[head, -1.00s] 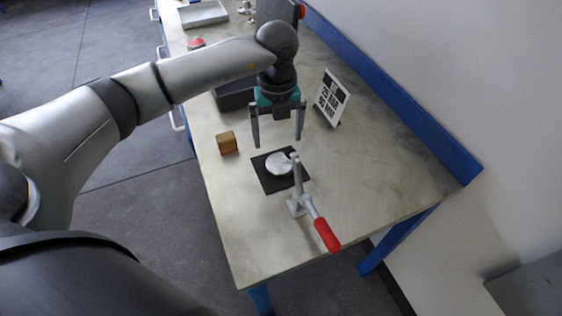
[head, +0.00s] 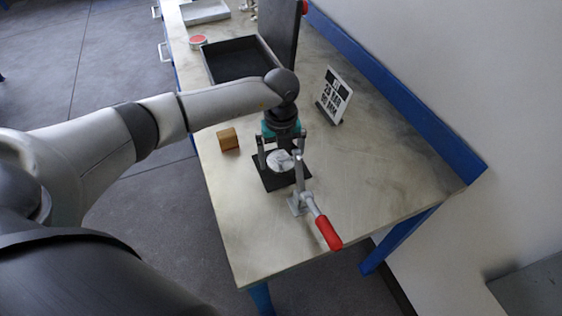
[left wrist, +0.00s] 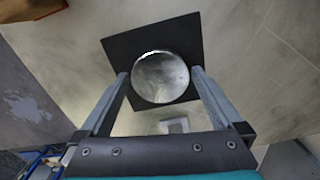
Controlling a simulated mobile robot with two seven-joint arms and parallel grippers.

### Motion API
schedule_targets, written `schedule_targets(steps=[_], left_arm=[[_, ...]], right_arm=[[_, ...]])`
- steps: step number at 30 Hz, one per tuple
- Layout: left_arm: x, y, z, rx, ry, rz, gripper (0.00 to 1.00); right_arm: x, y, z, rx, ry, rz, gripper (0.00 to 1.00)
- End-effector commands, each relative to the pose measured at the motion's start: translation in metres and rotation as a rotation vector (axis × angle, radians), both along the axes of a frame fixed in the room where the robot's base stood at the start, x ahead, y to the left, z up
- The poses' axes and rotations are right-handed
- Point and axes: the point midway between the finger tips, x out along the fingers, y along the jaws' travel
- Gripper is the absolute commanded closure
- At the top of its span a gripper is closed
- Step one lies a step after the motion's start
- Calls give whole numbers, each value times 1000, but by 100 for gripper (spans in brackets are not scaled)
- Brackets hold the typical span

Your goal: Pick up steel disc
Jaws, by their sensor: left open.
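The steel disc (head: 280,160) is round and shiny and lies on a black square mat (head: 270,182) on the bench. It also shows in the left wrist view (left wrist: 160,76), on the dark mat (left wrist: 118,45). My left gripper (head: 280,164) is open and low over the mat, pointing down. In the left wrist view its fingers (left wrist: 158,75) stand one on each side of the disc's lower part, with nothing held. Whether the fingers touch the disc, I cannot tell. My right gripper is not in view.
A toggle clamp with a red handle (head: 328,232) stands just in front of the mat. A wooden cube (head: 228,139) is to the left. A black-and-white sign (head: 333,96) stands behind right. A dark open tray (head: 238,58) lies farther back.

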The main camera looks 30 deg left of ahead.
Motion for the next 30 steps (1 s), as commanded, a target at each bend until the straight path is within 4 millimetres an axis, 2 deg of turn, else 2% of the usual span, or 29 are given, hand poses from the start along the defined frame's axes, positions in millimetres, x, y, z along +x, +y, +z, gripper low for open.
schedule_targets(steps=[2,27,30], left_arm=[[0,0,0,0,0,0,3],[0,0,1,0,0,1,98],[0,0,1,0,0,1,100]], right_arm=[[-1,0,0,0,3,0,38],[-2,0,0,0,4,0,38],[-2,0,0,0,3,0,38]])
